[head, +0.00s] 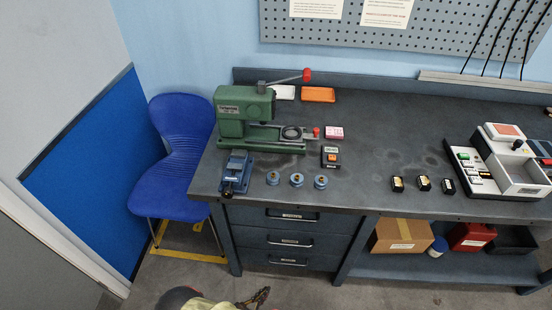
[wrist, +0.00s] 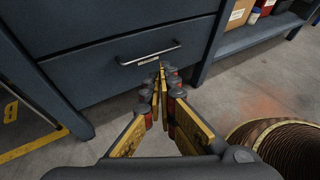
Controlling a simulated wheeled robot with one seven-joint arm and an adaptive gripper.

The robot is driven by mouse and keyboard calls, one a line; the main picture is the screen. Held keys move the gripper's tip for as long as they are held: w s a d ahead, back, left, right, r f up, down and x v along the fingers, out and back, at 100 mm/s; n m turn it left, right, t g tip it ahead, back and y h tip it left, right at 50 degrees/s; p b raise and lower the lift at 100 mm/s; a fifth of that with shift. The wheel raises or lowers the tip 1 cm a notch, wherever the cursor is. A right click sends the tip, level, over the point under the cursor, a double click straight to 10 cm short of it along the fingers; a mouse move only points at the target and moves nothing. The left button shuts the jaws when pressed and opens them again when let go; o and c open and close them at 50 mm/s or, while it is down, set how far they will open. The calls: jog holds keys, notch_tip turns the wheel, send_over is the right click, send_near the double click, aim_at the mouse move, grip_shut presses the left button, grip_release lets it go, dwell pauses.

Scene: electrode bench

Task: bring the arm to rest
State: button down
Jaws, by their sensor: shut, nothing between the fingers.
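My gripper (wrist: 162,76) is shut and empty in the wrist view, its yellow-lined fingers meeting in front of the bench's drawers. In the head view my gripper (head: 264,293) shows small at the bottom edge, low over the floor in front of the bench (head: 395,150), with part of my arm beside it. It appears apart from the drawer front (wrist: 110,65) and its handle (wrist: 149,56), though the exact gap is hard to tell. Most of my arm is out of the head view.
A green press (head: 243,115), a blue vise (head: 236,172) and several small parts stand on the bench. A white and grey machine (head: 500,160) is at the right. A blue chair (head: 178,165) stands left. A ribbed brown cylinder (wrist: 285,140) is right of my gripper. Floor (head: 330,292) shows in front.

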jog(key=s+d+r+m+g+y+p, duration=0.1)
jog(key=d+r+m+g, duration=0.4)
jog(key=r, duration=0.8)
jog(key=s+r+m+g+y, duration=0.1)
jog(key=r+m+g, duration=0.2)
jog(key=r+m, duration=0.8)
jog(key=s+d+r+m+g+y+p, duration=0.1)
jog(key=d+r+m+g, duration=0.25)
jog(key=r, duration=1.25)
jog(key=s+d+r+m+t+y, duration=0.1)
jog(key=d+r+m+t, duration=0.1)
jog(key=d+r, duration=0.3)
jog(key=s+d+r+m+t+y+p, duration=0.1)
jog(key=d+r+m, duration=0.3)
jog(key=r, duration=0.8)
jog(key=s+d+r+m+t+y, duration=0.2)
jog(key=d+r, duration=0.4)
jog(key=r, duration=0.3)
jog(key=shift+s+d+r+m+t+y, duration=0.25)
jog(key=shift+m+t+y, duration=0.35)
jog(key=shift+m, duration=0.35)
